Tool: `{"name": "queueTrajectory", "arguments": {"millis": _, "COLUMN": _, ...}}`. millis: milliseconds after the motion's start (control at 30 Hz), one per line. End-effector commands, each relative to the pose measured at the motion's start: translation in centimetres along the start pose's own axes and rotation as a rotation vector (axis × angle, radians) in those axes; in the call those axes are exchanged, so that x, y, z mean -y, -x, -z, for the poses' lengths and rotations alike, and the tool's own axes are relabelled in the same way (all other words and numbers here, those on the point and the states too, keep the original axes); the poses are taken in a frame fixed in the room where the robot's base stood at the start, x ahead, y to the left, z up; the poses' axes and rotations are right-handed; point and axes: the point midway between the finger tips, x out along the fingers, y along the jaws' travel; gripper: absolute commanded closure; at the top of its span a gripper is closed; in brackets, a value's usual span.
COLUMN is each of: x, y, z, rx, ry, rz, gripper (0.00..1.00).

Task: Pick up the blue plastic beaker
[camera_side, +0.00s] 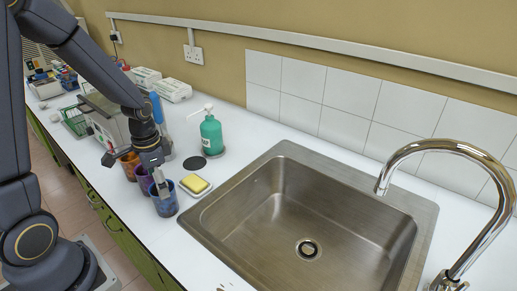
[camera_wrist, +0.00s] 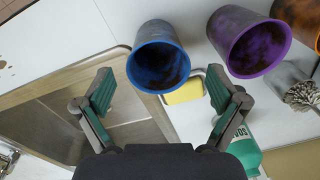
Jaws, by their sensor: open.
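The blue plastic beaker (camera_side: 164,204) stands upright on the white counter near its front edge, left of the sink, in the side view. Its inside looks dark and stained. In the wrist view the blue beaker (camera_wrist: 158,58) shows ahead of my fingertips, roughly between their lines. My gripper (camera_side: 157,180) is at the beaker's top in the side view, its fingers pointing down. Whether a finger touches the rim cannot be told. In the wrist view my gripper (camera_wrist: 163,92) has its fingers wide apart with nothing between the pads.
A purple beaker (camera_side: 143,181) and an orange beaker (camera_side: 129,166) stand close beyond the blue one. A yellow sponge (camera_side: 195,183) lies on a dish beside it. A green soap bottle (camera_side: 211,134) stands behind. The steel sink (camera_side: 290,240) is to the right.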

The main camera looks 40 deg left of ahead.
Motion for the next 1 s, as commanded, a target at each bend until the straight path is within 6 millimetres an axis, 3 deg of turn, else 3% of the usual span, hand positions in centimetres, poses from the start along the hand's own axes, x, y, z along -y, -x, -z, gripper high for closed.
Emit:
{"name": "queueTrajectory", "arguments": {"millis": 233, "x": -0.2, "y": -2.2, "z": 0.0, "rx": 0.003, "ry": -0.002, "rz": -0.002, "gripper": 0.04}}
{"name": "queueTrajectory", "arguments": {"millis": 500, "x": -0.3, "y": -6.0, "z": 0.2, "rx": 0.003, "ry": 0.0, "rz": -0.002, "gripper": 0.04}}
{"name": "queueTrajectory", "arguments": {"millis": 767, "x": -0.3, "y": -6.3, "z": 0.3, "rx": -0.001, "ry": 0.0, "rz": 0.001, "gripper": 0.04}}
{"name": "queueTrajectory", "arguments": {"millis": 1000, "x": -0.3, "y": -6.3, "z": 0.3, "rx": -0.001, "ry": -0.001, "rz": 0.0, "gripper": 0.27}}
